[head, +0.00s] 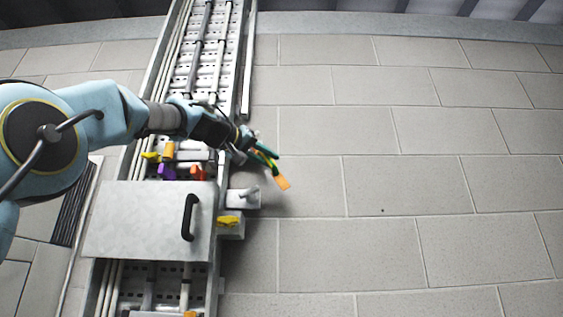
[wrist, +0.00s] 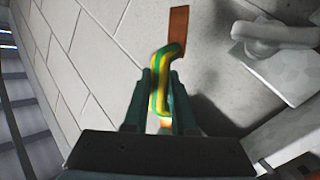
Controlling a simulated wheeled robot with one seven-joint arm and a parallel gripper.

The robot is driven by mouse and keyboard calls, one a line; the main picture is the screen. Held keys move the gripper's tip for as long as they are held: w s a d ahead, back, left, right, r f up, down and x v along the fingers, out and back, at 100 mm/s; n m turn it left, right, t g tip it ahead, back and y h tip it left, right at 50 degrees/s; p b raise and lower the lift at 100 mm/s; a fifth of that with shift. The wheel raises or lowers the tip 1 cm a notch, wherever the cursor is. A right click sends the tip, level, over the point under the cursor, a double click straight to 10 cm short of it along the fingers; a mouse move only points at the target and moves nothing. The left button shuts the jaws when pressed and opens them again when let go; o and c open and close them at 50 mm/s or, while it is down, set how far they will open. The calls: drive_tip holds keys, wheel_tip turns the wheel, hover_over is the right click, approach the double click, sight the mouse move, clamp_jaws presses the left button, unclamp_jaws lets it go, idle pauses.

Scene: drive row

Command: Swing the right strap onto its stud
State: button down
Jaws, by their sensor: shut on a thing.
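The right strap, banded green and yellow (wrist: 161,84) with a flat copper-orange end (wrist: 179,26), is held between the teal fingers of my gripper (wrist: 163,100). In the head view my gripper (head: 262,153) is just right of the cable tray. The strap's orange end (head: 283,184) points down and right, over the bare wall. A pale bracket (head: 237,200) with a grey knob-like part (head: 250,192) sits below and left of that end, apart from it. The bracket also shows at upper right in the wrist view (wrist: 285,75). I cannot tell whether the knob is the stud.
A vertical cable tray (head: 205,60) carries pipes and coloured clamps. A grey cover panel (head: 140,220) with a black handle (head: 188,217) stands out at lower left. A yellow piece (head: 229,220) sits on a block below the bracket. The tiled wall (head: 380,230) to the right is clear.

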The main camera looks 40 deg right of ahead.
drive_tip(key=w+a+m+y+p, duration=0.1)
drive_tip(key=a+m+y+p, duration=0.1)
drive_tip(key=m+p, duration=0.1)
drive_tip(key=shift+w+f+y+p, duration=0.3)
drive_tip(key=shift+w+f+y, duration=0.05)
drive_tip(key=shift+f+y, duration=0.05)
drive_tip(key=shift+w+a+f+m+y+p, duration=0.3)
drive_tip(key=shift+w+a+m+y+p, duration=0.3)
drive_tip(key=shift+a+m+y+p, duration=0.4)
drive_tip(key=shift+d, duration=0.25)
drive_tip(key=c, duration=0.7)
unclamp_jaws()
drive_tip(key=shift+c, duration=0.2)
drive_tip(key=b+v, duration=0.2)
drive_tip(key=v, duration=0.8)
drive_tip(key=shift+s+a, duration=0.2)
drive_tip(key=shift+a, duration=0.2)
